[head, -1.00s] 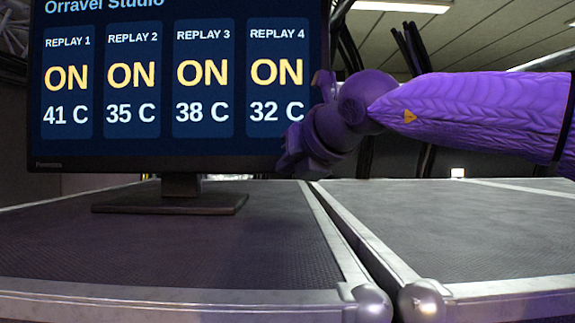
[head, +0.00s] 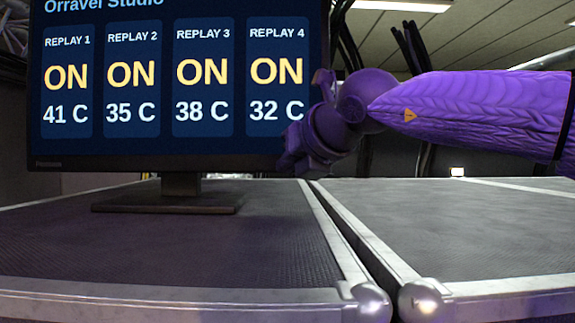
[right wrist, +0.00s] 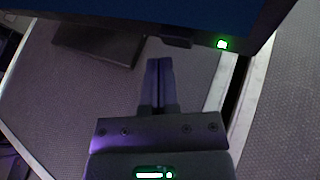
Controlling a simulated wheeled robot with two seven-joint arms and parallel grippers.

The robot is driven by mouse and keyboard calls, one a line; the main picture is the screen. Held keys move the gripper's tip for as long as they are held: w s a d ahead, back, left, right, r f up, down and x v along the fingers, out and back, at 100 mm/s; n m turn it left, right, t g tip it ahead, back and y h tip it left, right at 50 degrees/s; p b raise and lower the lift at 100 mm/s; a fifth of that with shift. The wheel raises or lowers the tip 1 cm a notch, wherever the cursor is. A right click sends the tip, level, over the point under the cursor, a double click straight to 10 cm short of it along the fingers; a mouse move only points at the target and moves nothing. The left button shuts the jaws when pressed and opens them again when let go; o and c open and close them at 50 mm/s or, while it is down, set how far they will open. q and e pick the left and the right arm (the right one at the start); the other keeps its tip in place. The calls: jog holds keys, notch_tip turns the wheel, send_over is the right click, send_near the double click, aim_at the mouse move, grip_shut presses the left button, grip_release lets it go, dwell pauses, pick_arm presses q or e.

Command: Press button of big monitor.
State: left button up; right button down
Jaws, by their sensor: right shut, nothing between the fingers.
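The big monitor (head: 180,85) stands on a dark case at the left of the head view, its screen lit with several replay panels reading ON. In the right wrist view the monitor's lower edge (right wrist: 150,22) crosses the top, and a small green-lit button (right wrist: 221,44) sits at its corner. My right gripper (right wrist: 158,62) is shut and empty, its fingertips just below the monitor's lower edge and left of the green light. In the head view my right gripper (head: 290,160) is at the monitor's lower right corner and hides it. My left gripper is not in view.
The monitor's stand base (head: 165,208) rests on the left case top (head: 180,250). A second case top (head: 470,230) lies to the right, across a narrow gap with metal edging and rounded corners. Both tops are otherwise clear. Dark cables hang behind.

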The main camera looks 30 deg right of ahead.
jog(key=shift+w+d, duration=0.1)
jog(key=shift+w, duration=0.05)
dwell(0.5)
jog(key=shift+w+d, duration=0.15)
jog(key=shift+w, duration=0.1)
jog(key=shift+w+d, duration=0.2)
jog(key=shift+w, duration=0.1)
dwell(0.7)
dwell(0.3)
jog(key=shift+s+a+f+b, duration=0.1)
jog(key=shift+s+a+b, duration=0.15)
jog(key=shift+s+b, duration=0.1)
jog(key=shift+s+a, duration=0.1)
jog(key=shift+s, duration=0.1)
jog(key=shift+s+a, duration=0.1)
jog(key=shift+s, duration=0.05)
